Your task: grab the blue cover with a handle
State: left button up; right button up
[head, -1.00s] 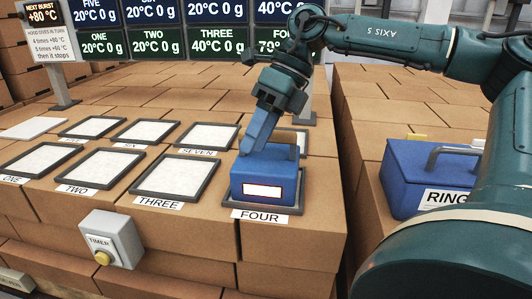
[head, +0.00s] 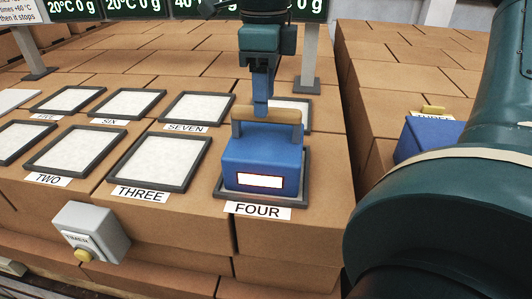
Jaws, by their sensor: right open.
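A blue cover (head: 258,155) with a tan bar handle (head: 284,116) on top sits on the pad labelled FOUR. It has a bright white window with a red edge on its front. My right gripper (head: 261,108) is open and points down from above, with its blue fingers at the handle's middle. I cannot tell whether the fingers touch the handle. A second blue box (head: 428,136) at the right is mostly hidden behind my right arm. My left gripper is not in view.
Framed white pads labelled THREE (head: 160,160), TWO (head: 76,147), SIX (head: 127,104) and SEVEN (head: 197,107) lie on the brick-like blocks. A grey timer box (head: 91,230) with a yellow button is on the front side. A grey post (head: 309,70) stands behind the cover.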

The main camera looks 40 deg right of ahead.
aim_at(266, 121)
jog(key=shift+s+f+p, duration=0.2)
jog(key=shift+f+p, duration=0.35)
jog(key=shift+f, duration=2.4)
grip_shut()
jog(key=shift+r, duration=0.1)
jog(key=shift+w+d+r, duration=0.1)
jog(key=shift+w, duration=0.05)
